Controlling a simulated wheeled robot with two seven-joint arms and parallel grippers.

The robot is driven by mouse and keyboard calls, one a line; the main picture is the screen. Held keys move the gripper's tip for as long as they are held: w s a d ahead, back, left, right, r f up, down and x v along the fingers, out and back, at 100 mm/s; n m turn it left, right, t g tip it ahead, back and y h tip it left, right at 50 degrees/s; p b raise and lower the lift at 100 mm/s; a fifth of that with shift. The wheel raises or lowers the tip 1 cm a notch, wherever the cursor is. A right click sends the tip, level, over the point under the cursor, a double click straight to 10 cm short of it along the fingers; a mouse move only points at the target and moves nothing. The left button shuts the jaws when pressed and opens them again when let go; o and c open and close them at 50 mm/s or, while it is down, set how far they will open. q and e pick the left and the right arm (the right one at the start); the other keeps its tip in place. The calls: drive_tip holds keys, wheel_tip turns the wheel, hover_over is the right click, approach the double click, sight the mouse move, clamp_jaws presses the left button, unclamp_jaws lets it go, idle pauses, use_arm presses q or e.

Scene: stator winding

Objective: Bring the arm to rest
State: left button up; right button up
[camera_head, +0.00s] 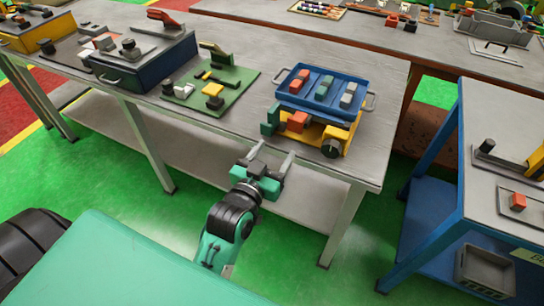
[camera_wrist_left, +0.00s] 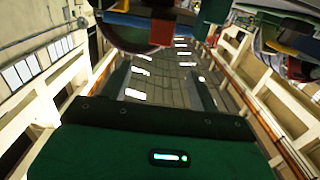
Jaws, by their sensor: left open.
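My left gripper (camera_head: 270,161) is open, with nothing between its two grey fingers. In the head view it is in front of the long grey table (camera_head: 225,120), near its front edge and just below the yellow fixture (camera_head: 345,133). In the left wrist view, the open fingers (camera_wrist_left: 160,85) point toward a far ceiling with bright lamps, with no object between them. My right gripper does not show in either view.
A blue tray (camera_head: 322,102) with coloured blocks sits on the yellow fixture. A green board (camera_head: 232,85) and a dark blue box (camera_head: 148,72) stand further left. A blue cart (camera_head: 428,200) stands at the right. Green floor (camera_head: 300,235) lies clear in front.

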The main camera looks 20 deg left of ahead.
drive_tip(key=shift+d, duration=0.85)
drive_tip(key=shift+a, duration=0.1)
